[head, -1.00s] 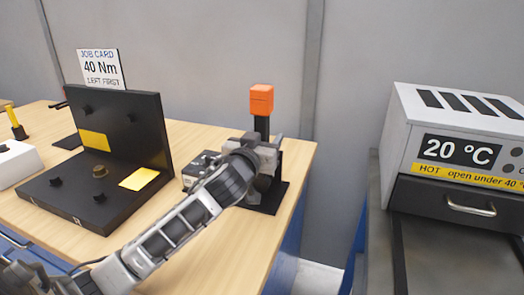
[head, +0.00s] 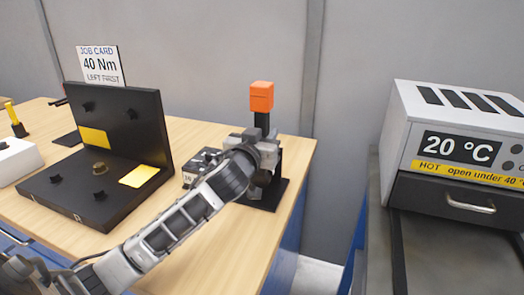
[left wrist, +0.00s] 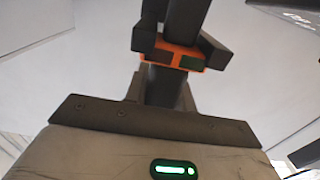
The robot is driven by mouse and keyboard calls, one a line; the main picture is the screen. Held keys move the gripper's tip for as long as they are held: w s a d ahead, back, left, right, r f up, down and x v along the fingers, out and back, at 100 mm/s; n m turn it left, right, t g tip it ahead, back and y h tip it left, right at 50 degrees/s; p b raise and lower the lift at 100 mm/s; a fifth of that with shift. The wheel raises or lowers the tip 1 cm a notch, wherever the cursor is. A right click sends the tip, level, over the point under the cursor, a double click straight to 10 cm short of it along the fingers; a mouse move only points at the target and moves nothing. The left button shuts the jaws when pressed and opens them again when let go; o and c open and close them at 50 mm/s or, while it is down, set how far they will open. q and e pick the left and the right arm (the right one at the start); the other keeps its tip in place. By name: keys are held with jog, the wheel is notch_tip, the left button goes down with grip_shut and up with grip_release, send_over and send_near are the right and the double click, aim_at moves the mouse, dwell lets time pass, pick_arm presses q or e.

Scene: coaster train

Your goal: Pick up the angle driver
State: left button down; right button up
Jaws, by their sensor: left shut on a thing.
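The angle driver (head: 261,97) has an orange block on top of a black shaft and stands upright over a black stand (head: 264,195) at the right end of the workbench. My left gripper (head: 262,136) is shut on the driver's shaft below the orange block. In the left wrist view my left gripper (left wrist: 180,45) has its dark fingers on either side of the driver, whose orange band (left wrist: 172,53) shows between them. The driver's lower end is hidden behind my gripper and wrist. My right gripper is not in view.
A black fixture (head: 100,205) with yellow patches stands left on the workbench (head: 215,262), with a job card (head: 100,66) reading 40 Nm behind it. A small dark box (head: 200,165) sits beside my wrist. An oven (head: 455,150) showing 20 °C stands right, beyond a gap.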

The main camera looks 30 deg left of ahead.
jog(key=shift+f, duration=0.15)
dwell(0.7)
pick_arm(q)
jog(key=shift+r, duration=0.2)
